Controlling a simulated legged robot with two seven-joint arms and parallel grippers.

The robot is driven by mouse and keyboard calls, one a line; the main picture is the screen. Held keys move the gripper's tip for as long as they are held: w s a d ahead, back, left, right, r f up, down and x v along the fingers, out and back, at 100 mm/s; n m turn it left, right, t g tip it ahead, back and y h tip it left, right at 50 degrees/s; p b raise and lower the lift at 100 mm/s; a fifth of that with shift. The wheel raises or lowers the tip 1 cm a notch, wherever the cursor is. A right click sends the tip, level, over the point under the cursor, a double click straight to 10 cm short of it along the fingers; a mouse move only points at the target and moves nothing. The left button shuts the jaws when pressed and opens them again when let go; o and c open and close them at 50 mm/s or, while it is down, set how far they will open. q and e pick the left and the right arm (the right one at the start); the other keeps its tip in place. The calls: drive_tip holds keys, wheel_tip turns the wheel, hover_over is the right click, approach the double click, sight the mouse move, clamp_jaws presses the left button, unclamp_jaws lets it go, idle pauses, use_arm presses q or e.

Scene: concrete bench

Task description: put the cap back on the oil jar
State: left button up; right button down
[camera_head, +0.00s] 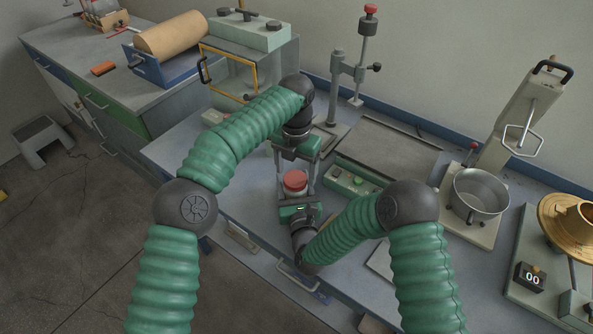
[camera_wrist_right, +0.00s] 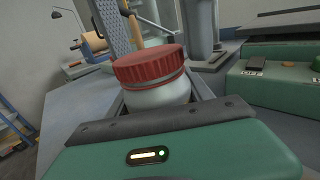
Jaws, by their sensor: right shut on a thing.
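A green control box (camera_head: 350,182) with buttons stands just right of the jar. A metal stand (camera_head: 338,90) and a flat grey plate (camera_head: 388,148) lie behind. A steel pot (camera_head: 480,192) is farther right. The bench's front edge is close to my right gripper.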

use_arm(q)
drive_tip(key=shift+s, duration=0.1)
drive_tip(key=shift+d+r, duration=0.1)
drive_tip(key=shift+r, duration=2.15)
use_arm(e)
drive_tip(key=shift+d, duration=0.1)
use_arm(q)
drive_tip(key=shift+c, duration=0.4)
